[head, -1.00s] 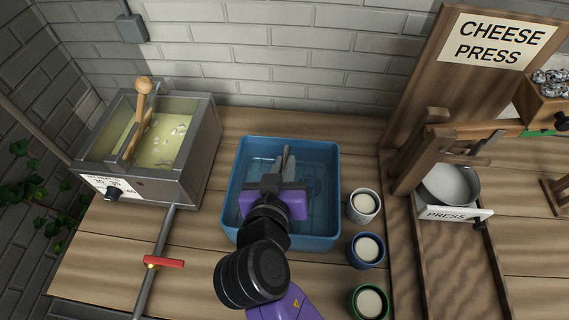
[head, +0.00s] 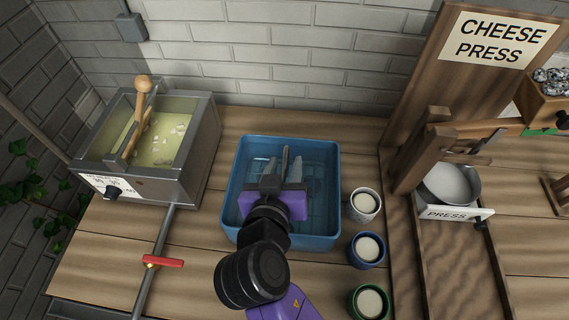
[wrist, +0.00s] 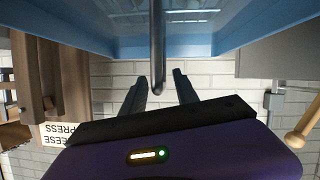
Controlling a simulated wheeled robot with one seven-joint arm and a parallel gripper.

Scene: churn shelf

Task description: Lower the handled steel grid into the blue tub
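The blue tub (head: 328,160) stands on the wooden counter in the middle of the head view; its blue wall also fills the top of the wrist view (wrist: 70,25). The steel grid's upright handle (wrist: 157,45) shows as a grey rod between my fingers. Faint grid lines (head: 317,198) show low inside the tub, with the grid mostly hidden by my gripper and hard to make out. My gripper (head: 286,163) is over the tub, its two fingers spread to either side of the handle with gaps visible in the wrist view (wrist: 158,88).
A grey vat (head: 196,160) with pale curds and a wooden-handled tool stands left, with a red-handled pipe (head: 163,262) before it. White (head: 363,203), blue (head: 366,250) and green (head: 369,302) cups line the tub's right side. The cheese press (head: 455,213) stands farther right.

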